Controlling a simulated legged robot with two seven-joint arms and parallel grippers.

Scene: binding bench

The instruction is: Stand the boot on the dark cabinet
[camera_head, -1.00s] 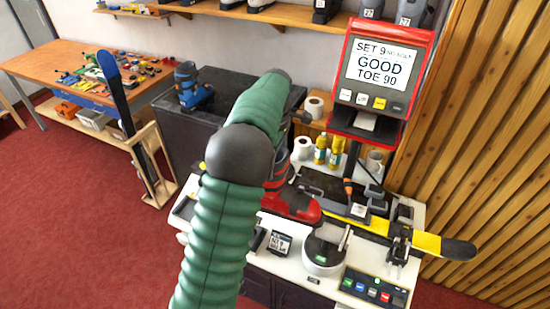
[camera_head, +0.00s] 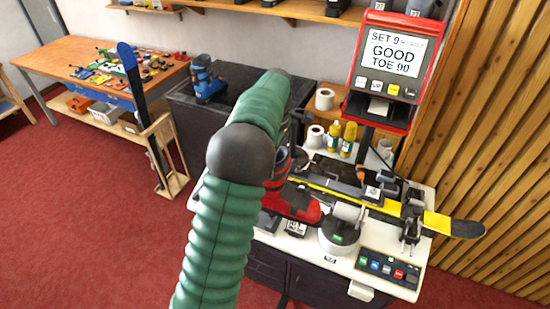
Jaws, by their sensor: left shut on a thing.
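A red and black boot (camera_head: 298,206) hangs roughly upright over the left part of the white bench (camera_head: 345,262). Its upper part is mostly hidden behind my green left arm. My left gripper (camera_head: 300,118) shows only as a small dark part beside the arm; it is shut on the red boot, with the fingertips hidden. The dark cabinet (camera_head: 181,112) stands behind and left of the boot. A blue boot (camera_head: 206,80) stands on its top at the back left. My right gripper is not in view.
The bench holds a yellow and black ski (camera_head: 437,222), a round grey device (camera_head: 340,232), bottles (camera_head: 348,139) and a red display machine (camera_head: 388,62). A wooden rack (camera_head: 168,160) with a blue ski stands left of the cabinet. The visible cabinet top right of the blue boot is clear.

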